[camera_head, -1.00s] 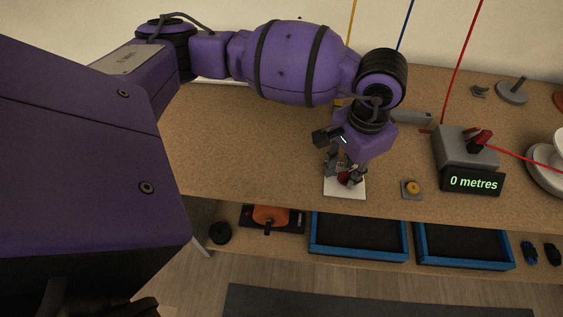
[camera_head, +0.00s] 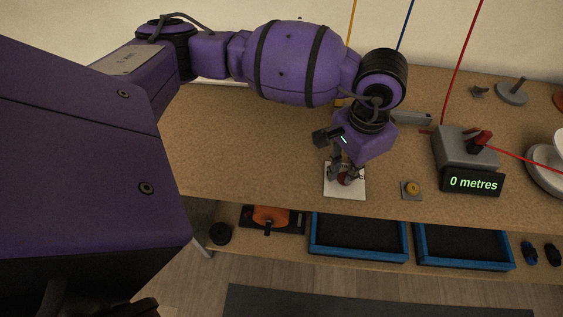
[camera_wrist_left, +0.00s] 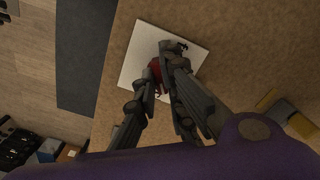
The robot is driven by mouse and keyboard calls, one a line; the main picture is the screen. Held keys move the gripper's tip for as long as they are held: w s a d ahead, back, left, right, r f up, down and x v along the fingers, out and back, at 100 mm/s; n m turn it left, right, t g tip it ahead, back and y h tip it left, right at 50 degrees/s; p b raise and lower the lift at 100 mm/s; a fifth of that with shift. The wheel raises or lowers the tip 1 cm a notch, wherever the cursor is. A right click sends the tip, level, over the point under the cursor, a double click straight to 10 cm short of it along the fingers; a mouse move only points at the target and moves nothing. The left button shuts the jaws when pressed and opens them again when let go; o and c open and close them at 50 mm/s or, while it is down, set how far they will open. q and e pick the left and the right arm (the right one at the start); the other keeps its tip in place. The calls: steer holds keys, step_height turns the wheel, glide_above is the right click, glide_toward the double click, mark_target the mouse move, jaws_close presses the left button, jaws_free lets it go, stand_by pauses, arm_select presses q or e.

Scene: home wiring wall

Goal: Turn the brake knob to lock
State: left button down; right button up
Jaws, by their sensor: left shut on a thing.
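The red brake knob (camera_head: 345,179) sits on a white plate (camera_head: 345,193) near the front edge of the workbench. Some dark lettering shows on the plate, partly covered by the gripper. My left gripper (camera_head: 344,174) reaches down over the plate with its fingers shut on the red knob. In the left wrist view, the knob (camera_wrist_left: 156,70) shows as a small red patch between the dark fingers (camera_wrist_left: 160,62), over the white plate (camera_wrist_left: 143,45). The fingers hide most of the knob, so its pointing direction cannot be told. My right gripper is not in view.
A small yellow button (camera_head: 412,188) is right of the plate. Farther right stand a grey box with a red lever (camera_head: 466,150) and a display reading "0 metres" (camera_head: 474,183). Blue-edged trays (camera_head: 358,253) lie on the shelf below. The bench left of the plate is clear.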

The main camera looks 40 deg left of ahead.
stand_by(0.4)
arm_select(q)
steer(key=shift+m+b, duration=0.7)
steer(key=shift+b, duration=0.05)
steer(key=shift+m, duration=0.3)
steer(key=shift+w+b, duration=0.1)
steer(key=shift+b, duration=0.25)
steer(key=c, duration=1.8)
jaws_free()
steer(key=shift+o, duration=0.2)
steer(key=shift+r, duration=0.1)
